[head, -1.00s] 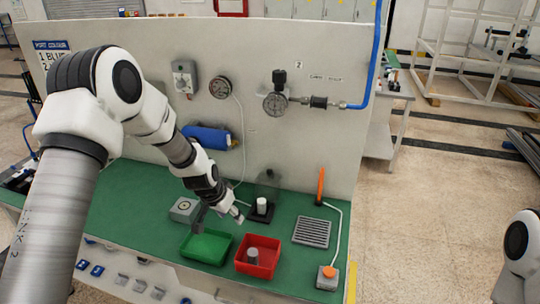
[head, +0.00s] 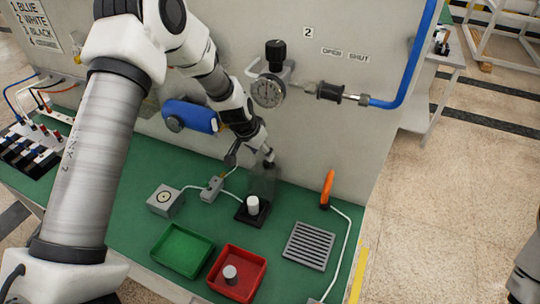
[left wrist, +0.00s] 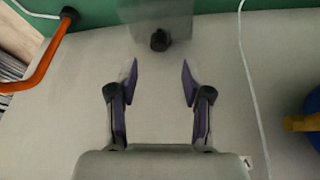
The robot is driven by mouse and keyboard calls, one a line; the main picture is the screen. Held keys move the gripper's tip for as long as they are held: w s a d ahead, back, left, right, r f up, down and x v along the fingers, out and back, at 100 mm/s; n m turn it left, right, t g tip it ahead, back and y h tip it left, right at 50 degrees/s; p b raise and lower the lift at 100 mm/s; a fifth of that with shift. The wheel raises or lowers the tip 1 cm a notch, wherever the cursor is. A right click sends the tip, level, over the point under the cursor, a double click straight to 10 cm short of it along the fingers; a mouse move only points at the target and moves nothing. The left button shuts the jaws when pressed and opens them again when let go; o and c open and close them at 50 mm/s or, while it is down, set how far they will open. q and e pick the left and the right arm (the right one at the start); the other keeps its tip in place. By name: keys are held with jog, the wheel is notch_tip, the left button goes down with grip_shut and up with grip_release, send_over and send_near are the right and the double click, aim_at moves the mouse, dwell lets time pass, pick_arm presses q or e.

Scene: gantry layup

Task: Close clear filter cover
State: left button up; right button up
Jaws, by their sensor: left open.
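The clear filter cover (head: 262,182) stands raised and upright behind a white filter (head: 253,205) on a black base (head: 245,218). It is see-through, so its edges are faint. In the left wrist view the cover (left wrist: 160,14) is at the top, with a dark knob (left wrist: 160,40) at its lower edge. My left gripper (head: 252,156) is by the top of the cover, in front of the grey panel. In the left wrist view its fingers (left wrist: 159,82) are open and empty, with the knob just beyond and between them. My right gripper is out of view.
A green tray (head: 182,272) and a red tray (head: 214,284) holding a grey cylinder are in front. A grate (head: 308,246) and an orange handle (head: 328,187) are right. A blue cylinder (head: 192,116) and gauge (head: 268,92) are on the panel (head: 350,140).

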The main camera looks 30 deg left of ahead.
aim_at(266, 162)
pick_arm(q)
jog(key=f, duration=0.1)
jog(key=f+b, duration=0.1)
jog(key=shift+s+d+f, duration=0.2)
jog(key=shift+s+f, duration=0.05)
jog(key=shift+f, duration=0.05)
jog(key=w+f, duration=0.2)
jog(key=shift+w+f, duration=0.25)
jog(key=shift+f, duration=0.15)
jog(key=shift+s+r, duration=0.2)
jog(key=shift+c, duration=0.3)
jog(key=shift+s+r, duration=0.2)
jog(key=shift+s, duration=0.15)
grip_shut()
jog(key=shift+w+f, duration=0.1)
